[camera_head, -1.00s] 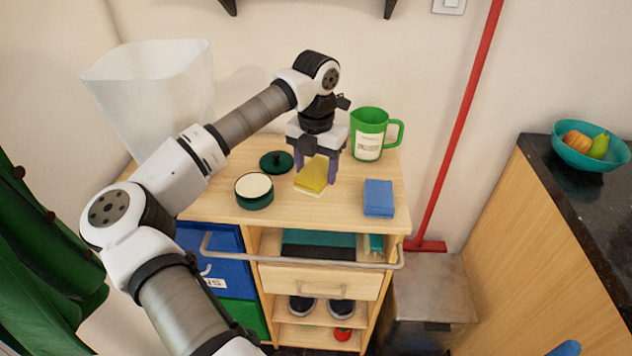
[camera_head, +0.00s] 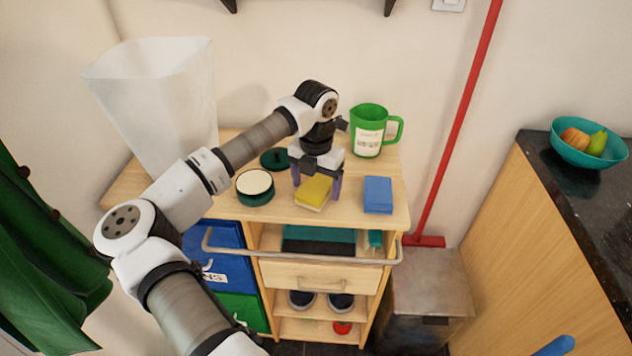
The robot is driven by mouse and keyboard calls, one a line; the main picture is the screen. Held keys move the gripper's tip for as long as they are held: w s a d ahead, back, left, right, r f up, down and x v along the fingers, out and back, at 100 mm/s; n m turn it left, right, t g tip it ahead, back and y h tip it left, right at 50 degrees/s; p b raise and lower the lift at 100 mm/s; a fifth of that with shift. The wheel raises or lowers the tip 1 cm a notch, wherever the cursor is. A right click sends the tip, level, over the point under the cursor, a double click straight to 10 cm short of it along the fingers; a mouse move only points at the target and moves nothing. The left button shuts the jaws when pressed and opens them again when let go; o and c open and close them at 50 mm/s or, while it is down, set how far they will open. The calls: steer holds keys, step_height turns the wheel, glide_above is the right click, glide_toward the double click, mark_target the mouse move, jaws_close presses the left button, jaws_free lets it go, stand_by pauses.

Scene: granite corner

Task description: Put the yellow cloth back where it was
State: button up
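The yellow cloth (camera_head: 315,190) is a folded block with a pale lower edge, over the front middle of the wooden cart top (camera_head: 222,209). My gripper (camera_head: 316,188) points down from above, with one purple finger on each side of the cloth. It appears shut on the cloth, which has travelled with it. The contact faces are partly hidden, and I cannot tell whether the cloth touches the wood or hangs just above it.
A blue folded cloth (camera_head: 378,194) lies to the right, and a green pale-topped tin (camera_head: 255,188) to the left. A dark green lid (camera_head: 274,159) and green jug (camera_head: 368,132) are behind. A rail (camera_head: 300,259) runs along the cart's front.

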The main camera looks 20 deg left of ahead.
mark_target(316, 185)
step_height(316, 185, up, 12)
steer(key=b, duration=0.3)
stand_by(0.3)
